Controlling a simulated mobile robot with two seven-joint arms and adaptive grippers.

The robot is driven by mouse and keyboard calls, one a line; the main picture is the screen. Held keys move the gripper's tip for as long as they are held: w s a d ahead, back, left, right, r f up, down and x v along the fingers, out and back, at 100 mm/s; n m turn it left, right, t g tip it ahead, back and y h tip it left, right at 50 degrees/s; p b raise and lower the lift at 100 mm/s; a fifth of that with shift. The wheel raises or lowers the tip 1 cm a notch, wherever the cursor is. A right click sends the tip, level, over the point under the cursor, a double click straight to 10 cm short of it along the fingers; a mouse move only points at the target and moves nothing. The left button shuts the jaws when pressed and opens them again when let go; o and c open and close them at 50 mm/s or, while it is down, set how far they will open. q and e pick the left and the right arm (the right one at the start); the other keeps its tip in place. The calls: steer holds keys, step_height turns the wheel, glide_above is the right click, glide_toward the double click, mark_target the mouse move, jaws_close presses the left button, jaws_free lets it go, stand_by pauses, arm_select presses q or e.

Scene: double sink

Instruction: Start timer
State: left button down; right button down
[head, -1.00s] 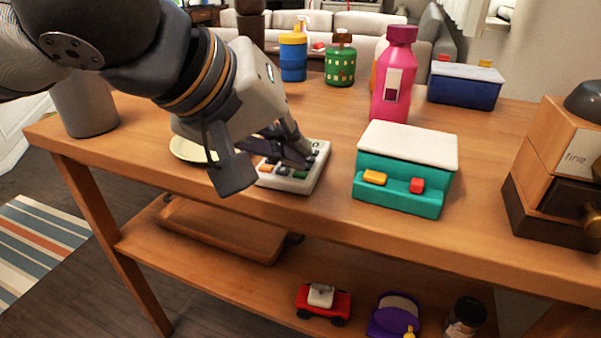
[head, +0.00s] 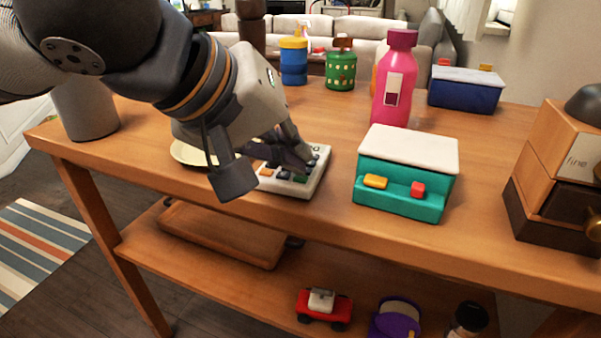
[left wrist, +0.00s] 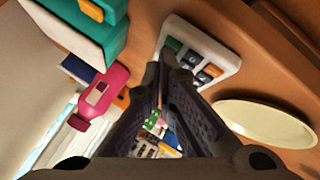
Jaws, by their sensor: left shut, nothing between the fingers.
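A white device with dark, orange and green keys (head: 318,172) lies flat on the wooden table; it also shows in the left wrist view (left wrist: 208,58). It looks like a keypad timer, but its labels are too small to read. My left gripper (head: 299,163) is shut and empty, its fingertips over the keys and hiding part of them. In the left wrist view the shut fingertips (left wrist: 167,52) meet at the device's edge. I cannot tell whether they touch a key. My right gripper is not in view.
A teal box with a white lid and yellow and red blocks (head: 400,185) stands right of the device. A cream plate (head: 184,154) lies to its left. A pink bottle (head: 396,85) and several containers stand behind. A wooden grinder-like box (head: 560,165) is far right.

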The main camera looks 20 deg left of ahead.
mark_target(294, 179)
arm_select(q)
steer(key=shift+r, duration=0.55)
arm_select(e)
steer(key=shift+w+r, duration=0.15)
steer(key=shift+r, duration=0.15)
